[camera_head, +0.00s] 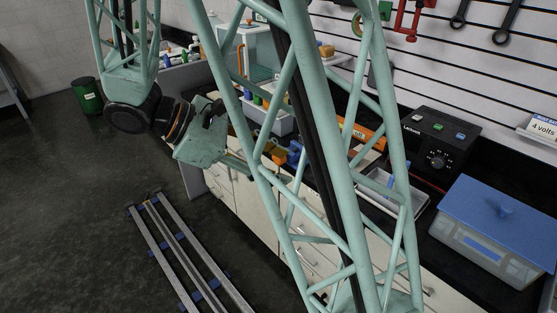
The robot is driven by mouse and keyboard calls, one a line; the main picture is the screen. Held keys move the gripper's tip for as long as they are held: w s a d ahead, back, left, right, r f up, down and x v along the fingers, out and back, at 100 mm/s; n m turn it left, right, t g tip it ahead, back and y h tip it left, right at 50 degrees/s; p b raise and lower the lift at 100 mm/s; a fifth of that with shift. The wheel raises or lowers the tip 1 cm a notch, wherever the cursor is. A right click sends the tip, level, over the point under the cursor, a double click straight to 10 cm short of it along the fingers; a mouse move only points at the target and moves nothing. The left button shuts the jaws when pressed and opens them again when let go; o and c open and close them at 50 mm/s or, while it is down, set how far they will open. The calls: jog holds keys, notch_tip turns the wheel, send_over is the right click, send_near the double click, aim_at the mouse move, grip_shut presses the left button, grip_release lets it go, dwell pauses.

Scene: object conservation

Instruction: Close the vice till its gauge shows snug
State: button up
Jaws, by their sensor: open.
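A small blue shape (295,153) shows on the bench behind my lattice arm link. It may be the vice, but the link covers part of it and I cannot tell how far its jaws stand apart. I cannot make out a gauge. My gripper (238,167) is at the bench's front edge, left of the blue shape, pointing right towards it. It is open, with its fingertips partly behind the link. I see nothing held in it, and I cannot tell whether it touches anything.
A black power supply (440,142), a grey tray (392,190) and a blue-lidded clear box (500,218) stand on the right of the bench. Tools hang on the slatted wall. A floor rail (180,255) runs before the cabinets. A green bin (87,95) stands far left.

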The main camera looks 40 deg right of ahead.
jog(key=w+d+f+n+t+h, duration=0.2)
jog(key=w+f+n+h, duration=0.2)
jog(key=w+f, duration=0.5)
jog(key=w+d+f+n+t+h, duration=0.2)
jog(key=w+f+n+h, duration=0.2)
jog(key=w+f+n, duration=0.4)
jog(key=shift+w+f+t+h+p, duration=0.3)
jog(key=shift+w+f+t+p, duration=0.1)
jog(key=shift+w+f, duration=0.65)
jog(key=shift+d, duration=0.2)
jog(key=shift+d+b, duration=1.1)
jog(key=shift+d, duration=5.65)
jog(key=shift+c, duration=0.2)
jog(key=c, duration=0.8)
